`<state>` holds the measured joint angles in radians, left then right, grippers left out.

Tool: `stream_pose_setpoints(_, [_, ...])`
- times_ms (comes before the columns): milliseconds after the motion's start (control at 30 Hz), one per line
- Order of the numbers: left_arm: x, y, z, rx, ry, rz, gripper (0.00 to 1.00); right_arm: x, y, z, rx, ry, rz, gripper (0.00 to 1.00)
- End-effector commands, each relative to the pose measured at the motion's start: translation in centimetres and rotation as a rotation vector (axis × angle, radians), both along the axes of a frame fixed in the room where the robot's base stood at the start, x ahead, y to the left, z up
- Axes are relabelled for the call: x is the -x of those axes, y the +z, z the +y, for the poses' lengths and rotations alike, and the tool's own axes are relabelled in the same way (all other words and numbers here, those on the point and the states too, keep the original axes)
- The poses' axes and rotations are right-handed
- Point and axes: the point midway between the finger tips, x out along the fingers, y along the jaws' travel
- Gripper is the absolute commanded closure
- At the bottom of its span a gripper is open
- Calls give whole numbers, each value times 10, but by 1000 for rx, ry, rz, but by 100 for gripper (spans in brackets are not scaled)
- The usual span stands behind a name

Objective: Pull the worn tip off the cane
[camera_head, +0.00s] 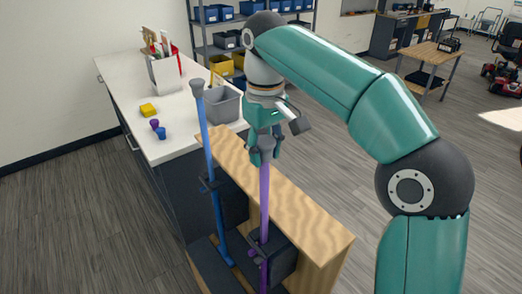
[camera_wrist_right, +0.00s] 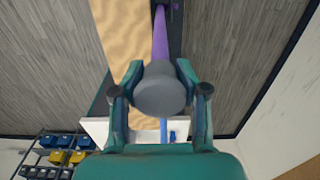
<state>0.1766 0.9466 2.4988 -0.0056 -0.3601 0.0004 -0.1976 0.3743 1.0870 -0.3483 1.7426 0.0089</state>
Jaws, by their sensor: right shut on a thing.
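A purple cane (camera_head: 264,205) stands upright in a dark holder beside a wooden-topped panel (camera_head: 315,225). The worn tip (camera_wrist_right: 160,92) is a grey rounded cap on the cane's upper end. My right gripper (camera_head: 263,158) is above the cane with its fingers shut on the tip from both sides. In the right wrist view the purple shaft (camera_wrist_right: 160,38) runs away beyond the tip, which still appears seated on it. In the head view the fingers partly hide the tip. My left gripper is not in view.
A blue cane (camera_head: 211,150) with a grey top stands to the left. Shelves stand behind.

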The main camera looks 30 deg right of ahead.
Motion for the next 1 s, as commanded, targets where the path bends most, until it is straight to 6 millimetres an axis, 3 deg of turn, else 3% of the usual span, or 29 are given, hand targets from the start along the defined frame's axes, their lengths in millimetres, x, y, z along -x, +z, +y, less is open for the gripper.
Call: stream_pose_setpoints(1000, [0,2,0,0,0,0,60,-1,42,0,1,0,-3,100])
